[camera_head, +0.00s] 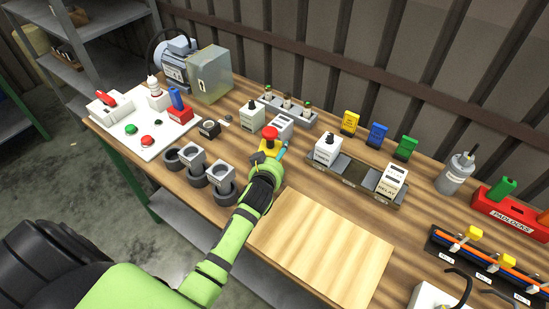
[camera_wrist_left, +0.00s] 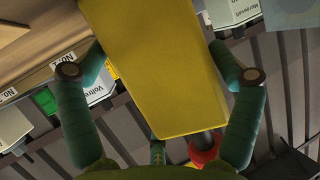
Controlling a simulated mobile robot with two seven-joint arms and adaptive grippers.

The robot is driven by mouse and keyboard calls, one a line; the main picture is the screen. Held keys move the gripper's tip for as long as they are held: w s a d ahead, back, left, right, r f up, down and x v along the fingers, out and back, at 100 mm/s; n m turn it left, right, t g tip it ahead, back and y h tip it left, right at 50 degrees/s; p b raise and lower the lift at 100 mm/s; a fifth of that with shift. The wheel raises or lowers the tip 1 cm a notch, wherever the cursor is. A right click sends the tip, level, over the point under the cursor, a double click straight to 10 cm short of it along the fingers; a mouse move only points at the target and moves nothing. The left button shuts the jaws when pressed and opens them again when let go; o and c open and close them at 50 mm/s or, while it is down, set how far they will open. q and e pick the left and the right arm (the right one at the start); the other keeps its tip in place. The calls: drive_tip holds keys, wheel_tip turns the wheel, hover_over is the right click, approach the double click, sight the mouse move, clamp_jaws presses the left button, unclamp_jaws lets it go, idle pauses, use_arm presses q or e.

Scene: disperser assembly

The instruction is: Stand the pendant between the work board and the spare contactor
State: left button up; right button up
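The pendant (camera_head: 268,146) is a yellow box with a red mushroom button on top. It is upright in the head view, and its yellow body fills the middle of the left wrist view (camera_wrist_left: 155,70). My left gripper (camera_head: 267,157) has a finger on each side of it and is shut on it. The gripper hides its lower part, so I cannot tell whether its base touches the table. The pale work board (camera_head: 320,250) lies flat at the front. A grey-white block (camera_head: 281,125), possibly the spare contactor, stands just behind the pendant. My right gripper is not in view.
A white panel (camera_head: 146,140) with buttons and lamps lies at the left. A dark tray (camera_head: 347,171) holds a timer and a relay at the right. Bare table lies between tray and board.

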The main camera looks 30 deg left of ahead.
use_arm(q)
drive_tip(key=shift+s+d+r, duration=0.15)
drive_tip(key=b+v, duration=0.1)
drive_tip(key=v, duration=1)
drive_tip(key=shift+s, duration=0.35)
